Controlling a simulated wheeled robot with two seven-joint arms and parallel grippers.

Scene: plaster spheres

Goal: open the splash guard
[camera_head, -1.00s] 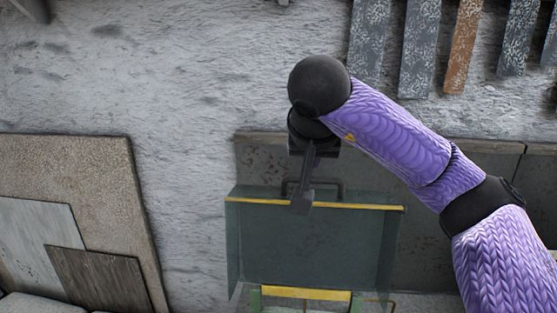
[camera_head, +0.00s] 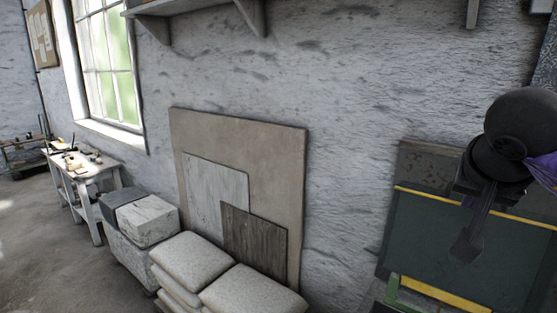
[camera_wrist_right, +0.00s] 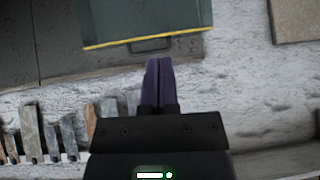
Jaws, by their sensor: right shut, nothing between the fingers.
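The splash guard (camera_head: 425,235) is a see-through dark green panel with a yellow strip along its upper edge, at the right of the head view. It also shows at the top of the right wrist view (camera_wrist_right: 150,18). A dark bar handle (camera_wrist_right: 150,45) shows just beyond its yellow edge there. My right gripper (camera_head: 465,246) is shut and empty, hanging in front of the panel in the head view. In the right wrist view its closed fingers (camera_wrist_right: 159,65) point toward the yellow edge, with a small gap in the picture. My left gripper is out of view.
Stone slabs (camera_head: 290,150) lean on the wall left of the guard, with stacked sacks (camera_head: 190,258) and blocks (camera_head: 148,218) before them. A small worktable (camera_head: 90,172) stands under the window. Long sample strips (camera_wrist_right: 50,140) show in the wrist view. The floor at left is clear.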

